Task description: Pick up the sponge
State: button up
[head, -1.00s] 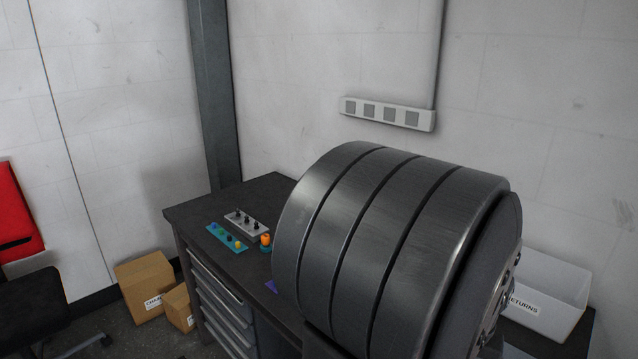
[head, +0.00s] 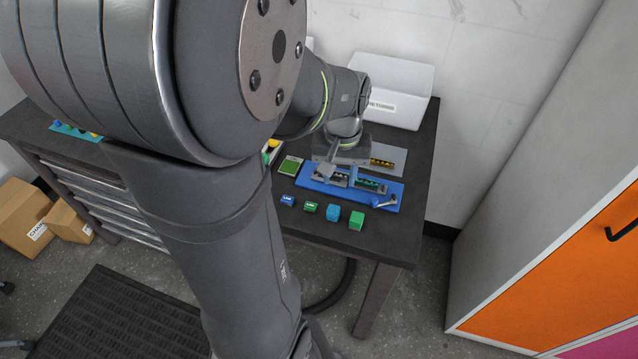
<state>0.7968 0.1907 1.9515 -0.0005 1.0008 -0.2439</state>
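I cannot clearly pick out a sponge. A flat green piece with a pale edge (head: 290,166) lies on the dark table, left of the blue tray; I cannot tell what it is. A blue block (head: 333,212) and a green block (head: 357,220) stand near the table's front edge. My gripper (head: 338,177) points down over the blue tray, right of the flat green piece. It is small and partly merged with the tray's contents, so its finger opening is unclear. My arm hides much of the table's left part.
The blue tray (head: 389,207) holds small parts and a grey-handled item. Small blue (head: 288,200) and green (head: 310,207) pieces lie in front of it. A white returns bin (head: 400,80) stands behind. An orange cabinet (head: 560,275) is at right. The table's right end is mostly clear.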

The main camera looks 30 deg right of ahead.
notch_tip(320, 180, up, 7)
jog(key=m, duration=0.3)
send_over(334, 209)
notch_tip(334, 209, down, 17)
jog(key=shift+r, duration=0.1)
dwell(0.3)
jog(key=c, duration=0.8)
